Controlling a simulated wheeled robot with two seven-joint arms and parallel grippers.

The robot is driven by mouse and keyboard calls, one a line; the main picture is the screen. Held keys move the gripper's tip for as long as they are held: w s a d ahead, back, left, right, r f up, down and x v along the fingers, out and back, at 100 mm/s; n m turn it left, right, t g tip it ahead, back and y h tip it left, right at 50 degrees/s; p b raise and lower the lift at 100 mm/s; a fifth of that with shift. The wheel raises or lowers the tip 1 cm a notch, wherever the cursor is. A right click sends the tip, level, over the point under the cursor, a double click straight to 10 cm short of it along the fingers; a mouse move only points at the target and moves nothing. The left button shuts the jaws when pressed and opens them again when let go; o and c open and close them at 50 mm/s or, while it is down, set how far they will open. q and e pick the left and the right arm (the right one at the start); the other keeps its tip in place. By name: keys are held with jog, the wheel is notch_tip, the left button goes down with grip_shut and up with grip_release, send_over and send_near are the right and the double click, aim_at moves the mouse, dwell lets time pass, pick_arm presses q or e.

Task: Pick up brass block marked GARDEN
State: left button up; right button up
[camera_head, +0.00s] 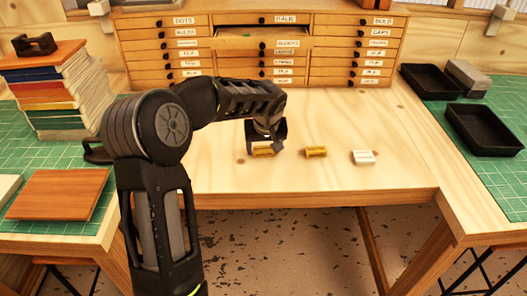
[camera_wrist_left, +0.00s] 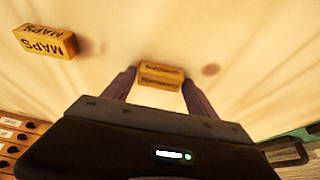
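A small brass block (camera_head: 263,153) lies on the wooden table, under my left gripper (camera_head: 266,146). In the left wrist view the same block (camera_wrist_left: 161,76) is between the two fingertips, one at each end. Its dark lettering is upside down there and too blurred to read surely. The left gripper looks open around it, with the fingers very near its ends; contact cannot be told. Another brass block (camera_head: 315,152) lies to the right; in the left wrist view it (camera_wrist_left: 45,42) reads MAPS. My right gripper is not in view.
A pale block (camera_head: 364,157) lies farther right on the table. A wooden drawer cabinet (camera_head: 262,62) with labelled drawers stands behind, one drawer partly open. A stack of books (camera_head: 62,95) is at left, and black trays (camera_head: 484,130) are at right. The table front is clear.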

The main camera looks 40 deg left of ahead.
aim_at(264, 150)
pick_arm(q)
grip_shut()
dwell(0.5)
jog(key=shift+r, duration=0.1)
notch_tip(264, 150, up, 10)
jog(key=b, duration=0.1)
dwell(0.4)
dwell(0.5)
